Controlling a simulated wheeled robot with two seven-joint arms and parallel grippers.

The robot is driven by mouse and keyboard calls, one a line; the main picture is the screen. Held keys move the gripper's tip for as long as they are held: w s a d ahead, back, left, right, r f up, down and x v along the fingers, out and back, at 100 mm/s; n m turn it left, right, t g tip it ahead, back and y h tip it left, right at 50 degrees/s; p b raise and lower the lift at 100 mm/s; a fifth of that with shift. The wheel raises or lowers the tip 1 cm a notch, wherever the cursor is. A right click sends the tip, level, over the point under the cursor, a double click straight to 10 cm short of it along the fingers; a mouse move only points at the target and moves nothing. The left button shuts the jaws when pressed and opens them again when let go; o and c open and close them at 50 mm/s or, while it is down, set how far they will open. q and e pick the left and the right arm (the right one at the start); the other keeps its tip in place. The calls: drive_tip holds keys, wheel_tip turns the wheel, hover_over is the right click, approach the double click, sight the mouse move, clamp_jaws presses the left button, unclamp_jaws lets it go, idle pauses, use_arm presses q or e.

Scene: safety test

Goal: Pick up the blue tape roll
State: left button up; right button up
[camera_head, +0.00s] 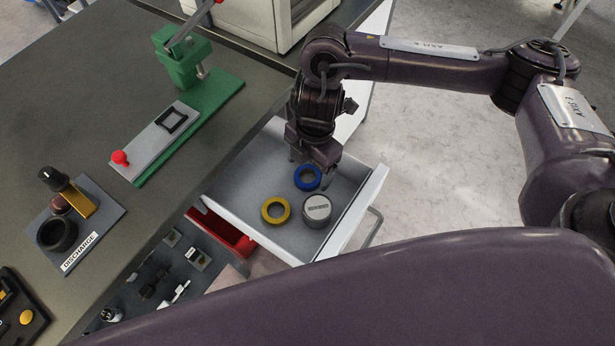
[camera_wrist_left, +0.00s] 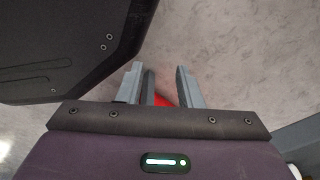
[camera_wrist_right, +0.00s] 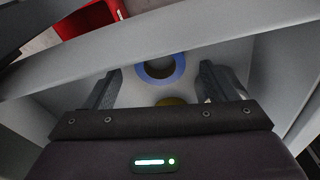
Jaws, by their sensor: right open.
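The blue tape roll (camera_head: 308,187) lies flat in the open grey drawer (camera_head: 235,192). My right gripper (camera_head: 312,170) is over it, with the fingers pointing down. In the right wrist view, the blue tape roll (camera_wrist_right: 181,68) shows between and beyond the two spread fingers of the right gripper (camera_wrist_right: 161,78). Nothing is held there; whether the fingers touch the roll cannot be told. My left gripper (camera_wrist_left: 160,78) shows only in the left wrist view, its fingers apart and nothing visible held between them.
A yellow tape roll (camera_head: 267,214) and a grey round tin (camera_head: 317,208) lie beside the blue roll. The drawer walls stand close around them. A red bin (camera_head: 236,241) is left of the drawer. A green lever press (camera_head: 182,60) stands on the dark bench (camera_head: 75,95).

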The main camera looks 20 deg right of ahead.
sight(308, 178)
wheel_tip(308, 178, down, 2)
drive_tip(key=shift+a+f, duration=0.1)
drive_tip(key=c, duration=1.1)
drive_tip(key=shift+o, duration=0.2)
